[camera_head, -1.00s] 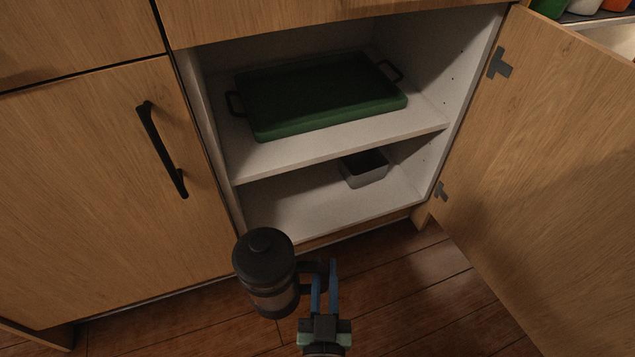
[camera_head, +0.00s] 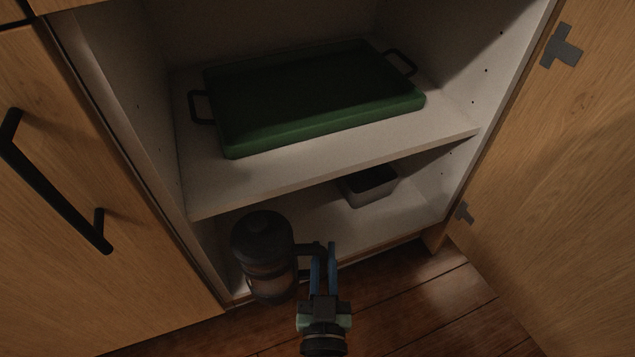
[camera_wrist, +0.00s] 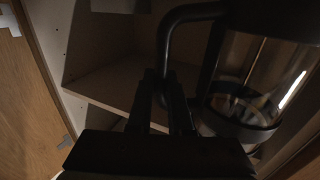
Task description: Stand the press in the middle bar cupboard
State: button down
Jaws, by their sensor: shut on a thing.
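The press (camera_head: 263,250) is a dark-lidded, clear-bodied jug with a black handle, upright in the head view. My gripper (camera_head: 324,262) is shut on its handle, and the press hangs to the left of the fingers. The press is at the front opening of the cupboard's lower compartment, below the middle shelf edge. In the wrist view the press (camera_wrist: 262,85) fills the right side, with the fingers (camera_wrist: 168,100) at its handle. The open cupboard (camera_head: 330,189) has an upper and a lower compartment. Whether the press base touches the cupboard floor cannot be told.
A green tray with black handles (camera_head: 310,95) lies on the upper shelf. A small grey container (camera_head: 370,186) stands at the lower compartment's back right. The cupboard door (camera_head: 545,180) is open to the right. The lower floor between press and container looks clear.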

jog(key=w+d+f+b, duration=0.1)
jog(key=w+b, duration=0.1)
jog(key=w, duration=1.4)
jog(key=shift+d+f, duration=0.15)
jog(key=shift+d, duration=0.05)
jog(key=shift+w, duration=0.1)
jog(key=c, duration=0.8)
grip_release()
jog(key=shift+f, duration=0.2)
jog(key=shift+c, duration=0.2)
